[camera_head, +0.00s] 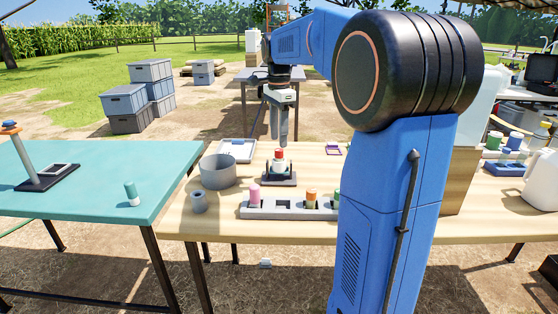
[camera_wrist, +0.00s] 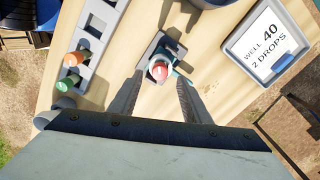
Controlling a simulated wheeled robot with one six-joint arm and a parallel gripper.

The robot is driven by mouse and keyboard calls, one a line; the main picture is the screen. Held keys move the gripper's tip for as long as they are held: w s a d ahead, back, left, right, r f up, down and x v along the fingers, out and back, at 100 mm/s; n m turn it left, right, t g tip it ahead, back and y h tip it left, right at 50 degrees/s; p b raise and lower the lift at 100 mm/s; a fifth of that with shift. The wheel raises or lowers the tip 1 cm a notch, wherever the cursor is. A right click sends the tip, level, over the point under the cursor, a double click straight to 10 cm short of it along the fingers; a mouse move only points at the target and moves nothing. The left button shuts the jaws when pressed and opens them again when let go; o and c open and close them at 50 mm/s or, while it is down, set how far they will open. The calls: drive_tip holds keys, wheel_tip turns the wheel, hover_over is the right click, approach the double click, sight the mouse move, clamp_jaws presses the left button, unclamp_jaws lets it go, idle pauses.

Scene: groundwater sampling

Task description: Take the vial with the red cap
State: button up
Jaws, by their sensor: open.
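The vial with the red cap (camera_head: 279,155) stands upright in a small dark stand (camera_head: 268,178) on the wooden table. In the wrist view its red cap (camera_wrist: 159,72) shows from above, between the two fingers. My gripper (camera_head: 279,138) points down, open and empty, with its fingertips just above or behind the cap in the head view. In the wrist view my gripper (camera_wrist: 161,82) has one finger on each side of the vial. I cannot tell the exact height gap between fingertips and cap. The vial's lower part is partly hidden by the stand.
A grey rack (camera_head: 290,209) in front holds pink, orange and green capped vials. A grey pot (camera_head: 218,171) and small grey cup (camera_head: 199,203) stand left. A green-capped vial (camera_head: 132,194) stands on the teal table.

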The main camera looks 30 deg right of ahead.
sight(279, 149)
drive_tip(key=shift+d+f, duration=0.1)
drive_tip(key=shift+f, duration=2.2)
clamp_jaws()
